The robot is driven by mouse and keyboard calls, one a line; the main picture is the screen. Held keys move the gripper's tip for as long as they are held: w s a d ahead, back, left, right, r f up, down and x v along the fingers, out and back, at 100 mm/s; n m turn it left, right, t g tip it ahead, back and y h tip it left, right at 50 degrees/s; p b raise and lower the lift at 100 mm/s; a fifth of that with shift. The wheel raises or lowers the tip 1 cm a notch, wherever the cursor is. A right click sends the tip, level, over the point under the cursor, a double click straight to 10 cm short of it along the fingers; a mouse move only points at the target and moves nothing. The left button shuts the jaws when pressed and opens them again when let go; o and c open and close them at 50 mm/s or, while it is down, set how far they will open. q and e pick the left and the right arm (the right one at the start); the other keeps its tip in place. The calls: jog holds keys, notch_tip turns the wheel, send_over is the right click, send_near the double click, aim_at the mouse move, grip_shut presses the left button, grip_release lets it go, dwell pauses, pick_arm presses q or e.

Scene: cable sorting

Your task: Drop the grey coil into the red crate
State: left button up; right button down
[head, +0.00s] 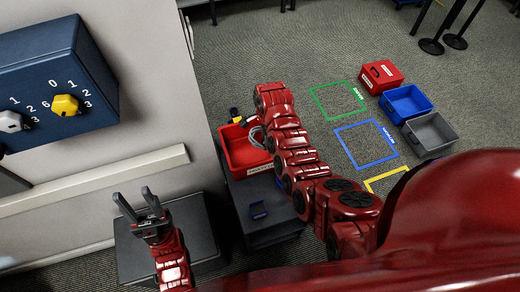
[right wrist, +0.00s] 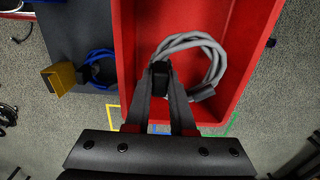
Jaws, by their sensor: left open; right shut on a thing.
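The grey coil (right wrist: 212,62) is a looped grey cable, seen over the inside of the red crate (right wrist: 127,60) in the right wrist view. My right gripper (right wrist: 160,70) is shut on the coil's left side. Whether the coil touches the crate floor, I cannot tell. In the head view the red crate (head: 240,158) stands on a dark stand, and the coil (head: 256,137) shows at its right side, partly hidden by my right arm. My left gripper (head: 137,200) is open and empty, at the lower left, far from the crate.
A blue cable (right wrist: 97,62) and a yellow object (right wrist: 59,78) lie beside the crate. On the floor at the right are a red box (head: 381,76), a blue bin (head: 405,104) and a grey bin (head: 430,134). A blue panel (head: 60,80) hangs at the left.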

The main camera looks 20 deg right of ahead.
jog(key=c, duration=0.7)
grip_release()
jog(key=shift+r, duration=0.15)
notch_tip(320, 180, up, 5)
jog(key=shift+w+r+b, duration=0.1)
jog(key=shift+b, duration=0.7)
notch_tip(320, 180, up, 12)
jog(key=p, duration=0.9)
